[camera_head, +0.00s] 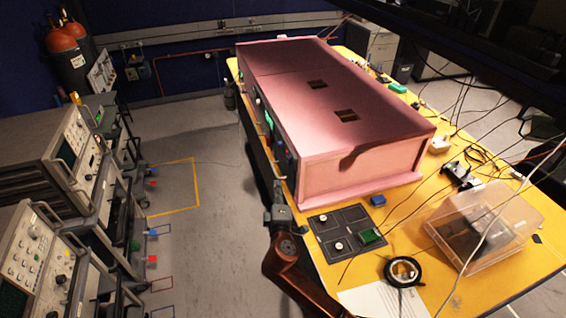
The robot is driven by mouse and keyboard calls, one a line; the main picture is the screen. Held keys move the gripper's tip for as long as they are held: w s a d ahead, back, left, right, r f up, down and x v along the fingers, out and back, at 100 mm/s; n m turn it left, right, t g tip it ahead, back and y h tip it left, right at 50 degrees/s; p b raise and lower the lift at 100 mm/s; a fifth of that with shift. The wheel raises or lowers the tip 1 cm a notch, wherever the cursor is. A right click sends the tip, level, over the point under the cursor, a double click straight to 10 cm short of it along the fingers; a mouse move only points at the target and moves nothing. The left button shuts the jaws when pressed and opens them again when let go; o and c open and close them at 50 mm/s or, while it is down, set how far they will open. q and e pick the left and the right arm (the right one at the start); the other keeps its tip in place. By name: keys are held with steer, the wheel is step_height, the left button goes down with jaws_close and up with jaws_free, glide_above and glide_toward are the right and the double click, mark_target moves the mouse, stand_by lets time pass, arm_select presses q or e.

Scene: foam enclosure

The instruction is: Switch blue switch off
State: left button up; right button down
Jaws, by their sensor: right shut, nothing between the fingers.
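A pink foam enclosure (345,110) stands on the yellow table. Its long left side is seen at a steep slant and carries small fittings, among them a green one (268,124); I cannot make out a blue switch there. My right gripper (278,188) is shut and empty, beside the near end of that side at the table's left edge. I cannot tell whether it touches the panel. My copper-coloured right arm comes up from below. My left gripper is not in view.
Instrument racks (60,160) stand left; floor between is open.

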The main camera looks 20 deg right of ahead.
mark_target(289, 160)
steer(key=shift+s, duration=0.1)
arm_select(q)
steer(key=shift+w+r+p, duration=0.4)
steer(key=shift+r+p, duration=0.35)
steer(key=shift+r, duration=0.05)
arm_select(e)
steer(key=w+d, duration=0.6)
steer(key=w, duration=0.4)
steer(key=shift+f, duration=0.45)
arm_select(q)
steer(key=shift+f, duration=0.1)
